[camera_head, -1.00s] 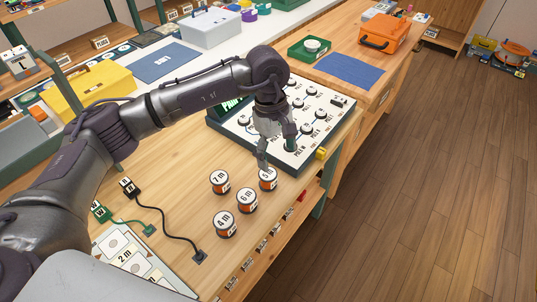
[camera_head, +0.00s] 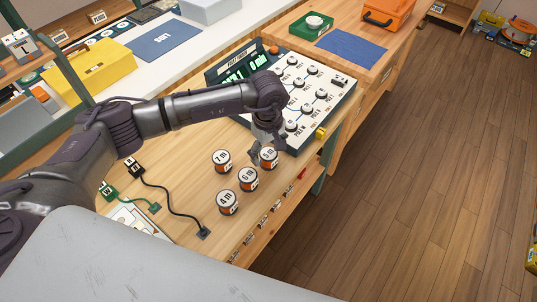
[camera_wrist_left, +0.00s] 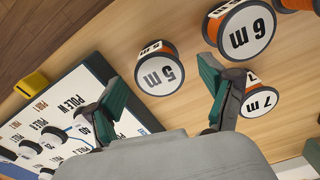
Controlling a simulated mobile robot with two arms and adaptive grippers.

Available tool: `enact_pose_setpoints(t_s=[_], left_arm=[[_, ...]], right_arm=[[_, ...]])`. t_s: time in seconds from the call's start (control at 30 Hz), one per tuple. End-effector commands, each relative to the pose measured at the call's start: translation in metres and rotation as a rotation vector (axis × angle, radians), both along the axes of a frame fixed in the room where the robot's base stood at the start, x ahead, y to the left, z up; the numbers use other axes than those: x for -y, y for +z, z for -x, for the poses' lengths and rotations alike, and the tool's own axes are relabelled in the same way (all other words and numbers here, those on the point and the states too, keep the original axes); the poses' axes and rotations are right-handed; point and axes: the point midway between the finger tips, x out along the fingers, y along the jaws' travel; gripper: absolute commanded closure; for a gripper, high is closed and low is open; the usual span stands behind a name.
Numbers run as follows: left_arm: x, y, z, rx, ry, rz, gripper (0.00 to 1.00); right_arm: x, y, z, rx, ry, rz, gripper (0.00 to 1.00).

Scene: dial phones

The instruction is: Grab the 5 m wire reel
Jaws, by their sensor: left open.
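The 5 m wire reel (camera_head: 270,155) is a small orange spool with a white labelled face, on the wooden workbench beside the control panel. It also shows in the left wrist view (camera_wrist_left: 159,75). My left gripper (camera_head: 262,151) is right at this reel, its fingers pointing down and partly hiding it. In the left wrist view the open green-padded fingers (camera_wrist_left: 160,85) lie on either side of the reel, with a gap on each side. Whether a finger touches it I cannot tell. My right gripper is not in view.
The 6 m reel (camera_head: 247,178), 7 m reel (camera_head: 222,160) and 4 m reel (camera_head: 228,202) stand close by. The control panel (camera_head: 318,88) with dials is just behind. A black cable (camera_head: 178,211) lies at the left. Bare bench (camera_head: 190,185) lies between cable and reels.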

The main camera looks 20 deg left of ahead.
Motion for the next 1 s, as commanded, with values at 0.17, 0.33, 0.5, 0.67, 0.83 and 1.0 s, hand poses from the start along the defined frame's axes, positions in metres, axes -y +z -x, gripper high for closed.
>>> enact_pose_setpoints(t_s=[0.17, 0.33, 0.5, 0.67, 0.83, 1.0], left_arm=[[0.000, -0.018, 0.000, 0.000, 0.001, 0.000, 0.18], [0.000, -0.021, 0.000, 0.002, 0.000, 0.001, 0.18], [0.000, -0.021, 0.000, 0.001, 0.000, 0.001, 0.33], [0.000, -0.021, 0.000, 0.001, 0.000, 0.001, 0.59], [0.000, -0.020, 0.000, 0.002, 0.000, 0.001, 0.85], [0.000, -0.020, 0.000, 0.002, 0.001, 0.001, 0.85]], right_arm=[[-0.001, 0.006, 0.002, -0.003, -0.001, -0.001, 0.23], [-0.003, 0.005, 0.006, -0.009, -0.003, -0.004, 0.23], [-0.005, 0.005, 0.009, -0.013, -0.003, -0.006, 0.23], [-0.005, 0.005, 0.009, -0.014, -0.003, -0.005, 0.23], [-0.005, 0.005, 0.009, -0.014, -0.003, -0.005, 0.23], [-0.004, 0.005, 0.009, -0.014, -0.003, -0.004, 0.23]])
